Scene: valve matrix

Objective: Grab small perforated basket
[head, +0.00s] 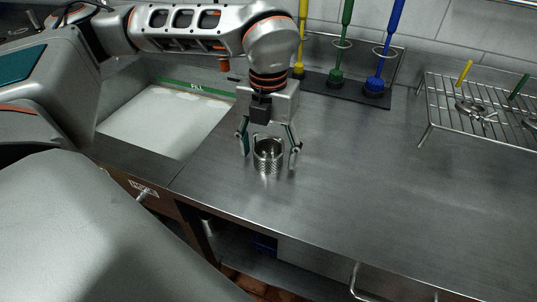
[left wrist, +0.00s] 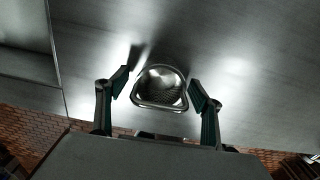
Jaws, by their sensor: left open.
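The small perforated basket (head: 268,158) is a round metal mesh cup standing upright on the steel counter, with a thin wire handle over its top. In the left wrist view the basket (left wrist: 160,88) shows from above, between the fingers. My left gripper (head: 269,150) points down over it and is open, with one finger on each side of the basket. My right gripper is not in view.
A sink (head: 165,122) filled with whitish liquid lies to the left. Yellow, green and blue brushes (head: 383,50) stand in a rack at the back. A wire rack (head: 470,105) with metal parts stands at right. The counter (head: 360,180) right of the basket is clear.

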